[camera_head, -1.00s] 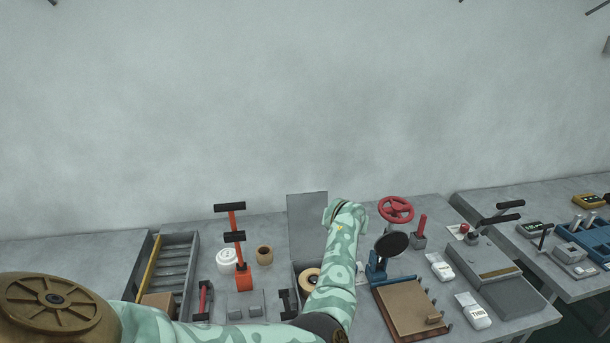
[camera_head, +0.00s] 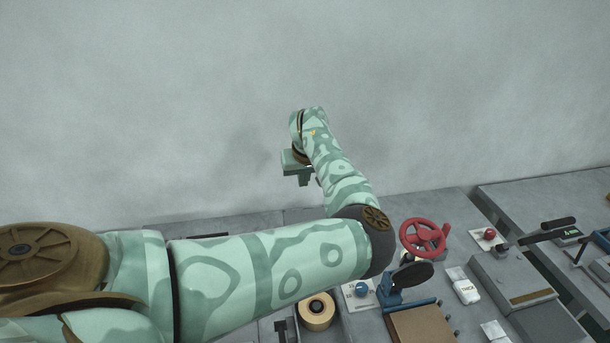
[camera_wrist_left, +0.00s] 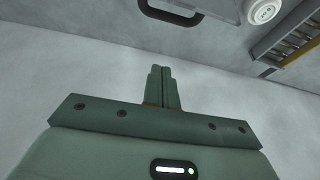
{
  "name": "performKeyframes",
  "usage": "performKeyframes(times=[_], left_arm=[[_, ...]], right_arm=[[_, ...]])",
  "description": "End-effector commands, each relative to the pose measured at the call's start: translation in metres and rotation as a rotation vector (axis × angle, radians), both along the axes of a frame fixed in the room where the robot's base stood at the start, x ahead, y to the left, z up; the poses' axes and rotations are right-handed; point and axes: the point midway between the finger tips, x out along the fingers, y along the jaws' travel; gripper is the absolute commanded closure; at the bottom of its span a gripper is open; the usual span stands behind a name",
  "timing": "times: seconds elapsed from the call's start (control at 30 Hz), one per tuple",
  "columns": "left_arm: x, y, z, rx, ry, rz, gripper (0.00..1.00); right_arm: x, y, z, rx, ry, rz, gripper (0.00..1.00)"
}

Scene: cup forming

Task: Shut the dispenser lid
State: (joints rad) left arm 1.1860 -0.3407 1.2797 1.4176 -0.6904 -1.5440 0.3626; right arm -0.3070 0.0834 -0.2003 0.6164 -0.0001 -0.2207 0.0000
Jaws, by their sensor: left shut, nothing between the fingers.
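The tan roll (camera_head: 316,311) of the dispenser shows below my left forearm in the head view. The upright lid is not visible there; my forearm covers the area behind the roll. My left gripper (camera_head: 304,180) is raised in front of the wall, above and behind the bench. In the left wrist view its fingers (camera_wrist_left: 161,70) are shut together and empty. A grey panel (camera_wrist_left: 220,8) with a dark loop handle (camera_wrist_left: 170,14) shows at the top edge, apart from the fingers; it may be the lid. My right gripper is not in view.
A red handwheel (camera_head: 424,237), a blue stand with a black disc (camera_head: 410,275) and a grey press (camera_head: 515,285) stand to the right. A white round jar (camera_wrist_left: 264,10) and a slotted rack (camera_wrist_left: 288,45) show in the left wrist view. Space before the wall is clear.

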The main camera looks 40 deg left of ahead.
Motion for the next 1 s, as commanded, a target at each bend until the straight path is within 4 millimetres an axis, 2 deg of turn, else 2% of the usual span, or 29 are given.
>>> performKeyframes(times=[0.1,0.27,0.4,0.57,1.0], left_arm=[[0.005,0.008,-0.027,0.000,0.005,-0.001,1.00],[0.012,0.018,-0.058,0.000,0.002,0.001,1.00],[0.000,-0.001,-0.056,0.000,-0.002,-0.001,1.00],[-0.008,-0.012,-0.057,0.000,-0.002,-0.001,1.00],[-0.011,-0.014,-0.058,0.001,-0.002,0.000,1.00]], right_arm=[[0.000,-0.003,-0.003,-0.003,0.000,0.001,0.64],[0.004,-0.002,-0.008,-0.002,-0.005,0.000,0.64],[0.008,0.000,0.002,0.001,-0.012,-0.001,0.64],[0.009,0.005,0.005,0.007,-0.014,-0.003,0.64],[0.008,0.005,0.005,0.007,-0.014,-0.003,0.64]])
